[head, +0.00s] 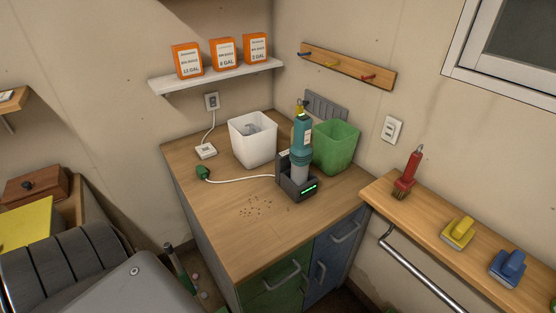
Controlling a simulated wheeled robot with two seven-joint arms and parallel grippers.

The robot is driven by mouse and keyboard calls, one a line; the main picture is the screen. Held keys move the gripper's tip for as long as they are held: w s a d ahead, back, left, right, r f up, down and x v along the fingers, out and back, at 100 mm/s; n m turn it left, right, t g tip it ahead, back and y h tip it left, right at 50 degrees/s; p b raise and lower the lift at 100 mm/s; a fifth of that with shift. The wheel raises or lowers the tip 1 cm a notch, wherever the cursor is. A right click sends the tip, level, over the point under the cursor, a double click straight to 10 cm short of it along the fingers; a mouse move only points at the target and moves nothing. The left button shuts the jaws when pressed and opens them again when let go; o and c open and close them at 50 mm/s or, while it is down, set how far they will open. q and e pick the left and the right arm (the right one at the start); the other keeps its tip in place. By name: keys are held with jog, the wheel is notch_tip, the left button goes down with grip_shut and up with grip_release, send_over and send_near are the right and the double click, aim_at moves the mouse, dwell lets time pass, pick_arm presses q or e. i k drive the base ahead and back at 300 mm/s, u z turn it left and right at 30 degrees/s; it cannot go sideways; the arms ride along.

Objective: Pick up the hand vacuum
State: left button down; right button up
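The hand vacuum (301,143) has a teal upper body and a grey lower part. It stands upright in a dark charging dock (297,188) with green lights, on the wooden counter, right of centre. Neither of my grippers shows. A dark ribbed arm part of mine seems to fill the lower left corner.
A white bin (252,150) and a green bin (336,158) stand close behind the vacuum. Dark crumbs (257,208) lie on the otherwise clear front of the counter (235,235). A right-hand ledge (425,220) holds a red brush (408,175) and yellow and blue blocks with handles.

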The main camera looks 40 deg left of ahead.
aim_at(301, 153)
jog(key=u, duration=1.2)
